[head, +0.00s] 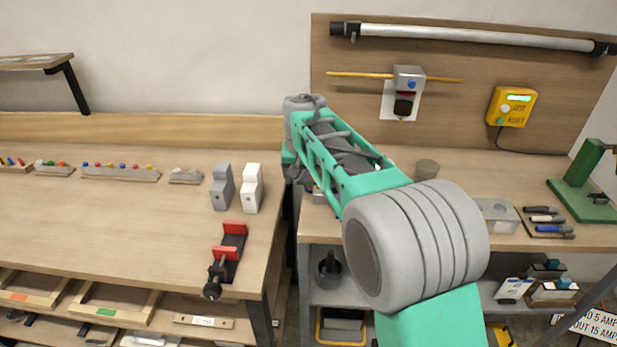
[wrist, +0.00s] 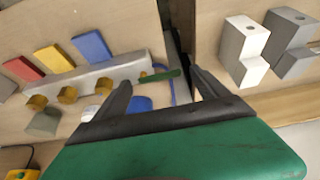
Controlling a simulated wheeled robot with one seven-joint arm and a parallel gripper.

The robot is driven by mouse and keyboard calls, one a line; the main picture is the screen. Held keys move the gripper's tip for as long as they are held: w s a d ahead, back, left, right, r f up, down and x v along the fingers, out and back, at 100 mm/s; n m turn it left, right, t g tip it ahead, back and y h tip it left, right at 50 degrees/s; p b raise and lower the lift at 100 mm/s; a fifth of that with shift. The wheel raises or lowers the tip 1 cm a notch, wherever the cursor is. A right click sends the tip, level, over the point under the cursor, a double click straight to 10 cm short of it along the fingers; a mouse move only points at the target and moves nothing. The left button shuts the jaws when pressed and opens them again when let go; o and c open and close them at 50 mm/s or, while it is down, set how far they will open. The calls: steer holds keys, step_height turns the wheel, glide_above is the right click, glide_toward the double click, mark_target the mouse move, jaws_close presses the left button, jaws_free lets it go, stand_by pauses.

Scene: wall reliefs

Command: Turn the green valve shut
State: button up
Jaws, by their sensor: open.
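The green valve shows in the wrist view as a thin dark-green lever (wrist: 165,75) at the right end of a grey metal bar (wrist: 120,75). Several brass fittings stick out along this bar. My gripper (wrist: 160,82) is open, with its two black fingers apart. In the picture the lever lies between and beyond the fingertips; I cannot tell whether either finger touches it. In the head view, my arm covers the valve and the gripper fingers.
Red (wrist: 24,68), yellow and blue plates stand along the bar. A white block (head: 252,188) and a grey block (head: 222,187) stand on the left bench near its right edge. A red-and-black clamp (head: 228,255) lies in front. A gap separates the benches.

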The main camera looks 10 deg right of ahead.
steer(key=c, duration=1.4)
